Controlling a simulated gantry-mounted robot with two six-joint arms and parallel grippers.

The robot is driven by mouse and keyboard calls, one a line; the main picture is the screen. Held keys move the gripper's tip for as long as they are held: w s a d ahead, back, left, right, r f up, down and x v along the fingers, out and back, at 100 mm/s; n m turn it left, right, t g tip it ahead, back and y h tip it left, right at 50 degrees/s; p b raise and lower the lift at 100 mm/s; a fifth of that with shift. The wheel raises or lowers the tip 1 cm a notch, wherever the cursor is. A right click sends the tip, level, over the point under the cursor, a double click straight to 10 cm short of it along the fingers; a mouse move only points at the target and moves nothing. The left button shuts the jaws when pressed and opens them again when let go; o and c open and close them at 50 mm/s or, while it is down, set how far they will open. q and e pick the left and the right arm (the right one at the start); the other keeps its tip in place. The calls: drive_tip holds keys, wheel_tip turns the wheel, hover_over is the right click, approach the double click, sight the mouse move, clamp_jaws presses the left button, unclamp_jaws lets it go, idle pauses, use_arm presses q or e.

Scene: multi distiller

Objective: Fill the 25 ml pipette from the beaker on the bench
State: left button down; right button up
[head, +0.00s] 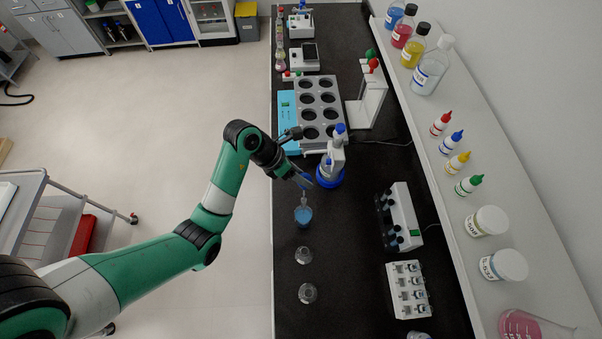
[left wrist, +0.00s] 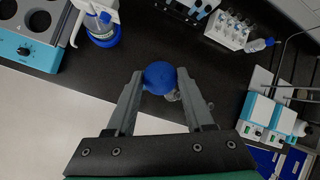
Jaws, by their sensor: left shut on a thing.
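My left gripper (head: 301,180) is over the bench, shut on a blue pipette bulb (left wrist: 159,77), which sits between its two fingers in the left wrist view. Below the gripper in the head view, a thin clear pipette (head: 304,198) seems to hang down towards a small beaker of blue liquid (head: 303,216). The pipette's lower end is too small to tell whether it is in the liquid. In the left wrist view the bulb hides the pipette and most of what lies below. My right gripper is not in view.
A blue-capped dispenser bottle (head: 331,168) stands close right of the gripper. Two clear glass vessels (head: 303,256) (head: 307,293) stand nearer than the beaker. A heating block (head: 318,108) is behind. White racks (head: 400,216) (head: 408,289) stand to the right, by a shelf of bottles.

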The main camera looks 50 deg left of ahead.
use_arm(q)
drive_tip(key=shift+f+b, duration=1.7)
drive_tip(key=shift+f, duration=2.05)
drive_tip(key=c, duration=0.8)
unclamp_jaws()
drive_tip(key=c, duration=0.5)
drive_tip(key=o, duration=0.5)
drive_tip(key=shift+c, duration=1.1)
